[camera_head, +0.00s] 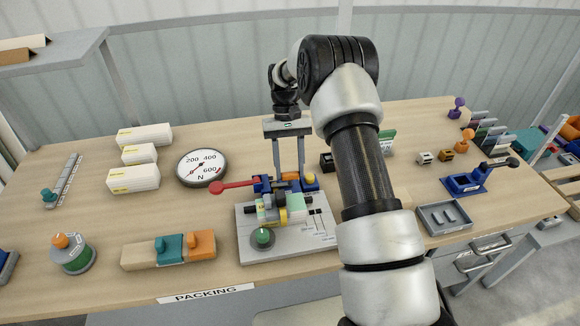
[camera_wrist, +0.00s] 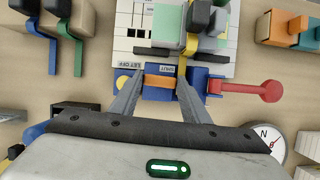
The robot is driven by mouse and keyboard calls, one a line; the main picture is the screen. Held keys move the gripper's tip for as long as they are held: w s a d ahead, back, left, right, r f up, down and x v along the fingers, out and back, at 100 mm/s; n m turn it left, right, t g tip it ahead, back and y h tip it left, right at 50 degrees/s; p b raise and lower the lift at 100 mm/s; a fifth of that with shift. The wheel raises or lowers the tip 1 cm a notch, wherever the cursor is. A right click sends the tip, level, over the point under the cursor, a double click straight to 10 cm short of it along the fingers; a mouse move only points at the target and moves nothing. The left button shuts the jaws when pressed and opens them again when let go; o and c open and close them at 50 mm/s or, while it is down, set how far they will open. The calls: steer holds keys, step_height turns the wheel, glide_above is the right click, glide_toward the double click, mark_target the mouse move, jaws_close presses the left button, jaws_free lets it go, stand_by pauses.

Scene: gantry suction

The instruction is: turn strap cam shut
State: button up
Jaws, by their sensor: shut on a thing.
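The strap fixture's grey base plate (camera_head: 285,248) lies on the bench in the head view. At its back is a blue cam block (camera_head: 262,185) with an orange band (camera_wrist: 158,82) across it. A red lever (camera_head: 232,185) with a round knob sticks out to the left in the head view; in the wrist view the red lever (camera_wrist: 250,88) points right. My gripper (camera_head: 290,177) reaches down from above, its two fingers shut on the blue cam block, one on each side of the orange band. The wrist view shows the gripper (camera_wrist: 160,85) too. The exact finger contact is partly hidden.
A round dial gauge (camera_head: 202,168) stands left of the fixture, with white boxes (camera_head: 133,178) beyond it. Wooden blocks with teal and orange parts (camera_head: 170,250) lie front left. A grey tray (camera_head: 443,217) and a blue clamp (camera_head: 465,183) are right. Bare bench separates them.

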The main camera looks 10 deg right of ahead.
steer(key=shift+n, duration=0.4)
steer(key=o, duration=1)
steer(key=shift+o, duration=0.2)
steer(key=p+v, duration=0.3)
steer(key=v, duration=1.4)
steer(key=shift+a+r, duration=0.25)
